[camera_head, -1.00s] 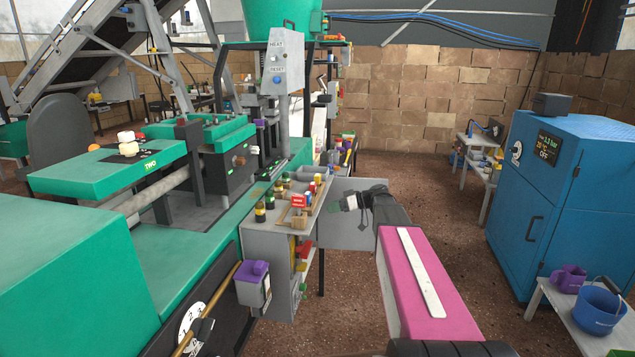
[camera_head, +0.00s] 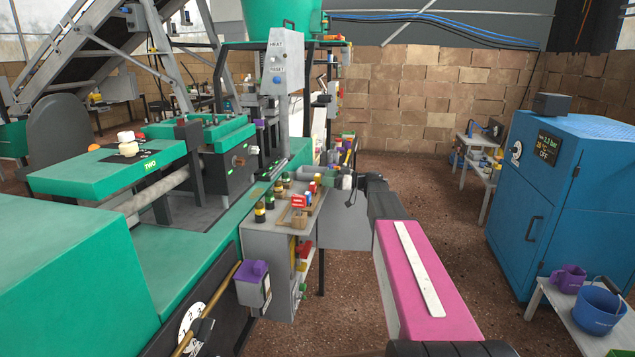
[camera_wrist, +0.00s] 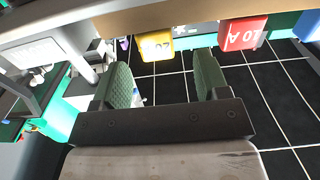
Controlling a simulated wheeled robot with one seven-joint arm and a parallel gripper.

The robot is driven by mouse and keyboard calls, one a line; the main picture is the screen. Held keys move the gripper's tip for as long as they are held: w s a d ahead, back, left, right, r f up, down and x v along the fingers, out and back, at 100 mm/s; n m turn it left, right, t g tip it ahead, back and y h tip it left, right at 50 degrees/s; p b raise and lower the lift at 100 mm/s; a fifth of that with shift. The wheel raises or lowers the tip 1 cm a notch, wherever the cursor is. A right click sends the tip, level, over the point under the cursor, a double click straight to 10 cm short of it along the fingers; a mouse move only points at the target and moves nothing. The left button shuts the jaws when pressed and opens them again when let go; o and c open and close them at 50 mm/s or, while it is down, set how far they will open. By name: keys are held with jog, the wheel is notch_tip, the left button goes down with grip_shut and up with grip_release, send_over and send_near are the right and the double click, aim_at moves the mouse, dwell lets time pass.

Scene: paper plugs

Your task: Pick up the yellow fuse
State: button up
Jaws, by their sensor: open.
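The yellow fuse (camera_wrist: 157,47) shows near the top of the wrist view, jutting from the edge of a pale panel. My gripper (camera_wrist: 161,72) is open, its two green-padded fingers apart and nothing held between them. The yellow fuse lies just beyond the fingertips, roughly in line with the gap. In the head view my gripper (camera_head: 342,182) is at the right edge of the grey control bench. I cannot pick out the yellow fuse clearly there.
In the wrist view a red fuse (camera_wrist: 243,33) marked 10 A and a blue fuse (camera_wrist: 307,26) sit right of the yellow one. The grey bench (camera_head: 270,234) carries several knobs and a red sign (camera_head: 299,201). A blue cabinet (camera_head: 560,200) stands right.

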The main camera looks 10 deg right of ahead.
aim_at(320, 178)
jog(key=x, duration=0.4)
jog(key=shift+w+a+f, duration=0.2)
jog(key=shift+w+a, duration=0.05)
jog(key=shift+a, duration=0.05)
jog(key=c, duration=1.1)
jog(key=shift+o, duration=0.2)
jog(key=shift+r, duration=0.1)
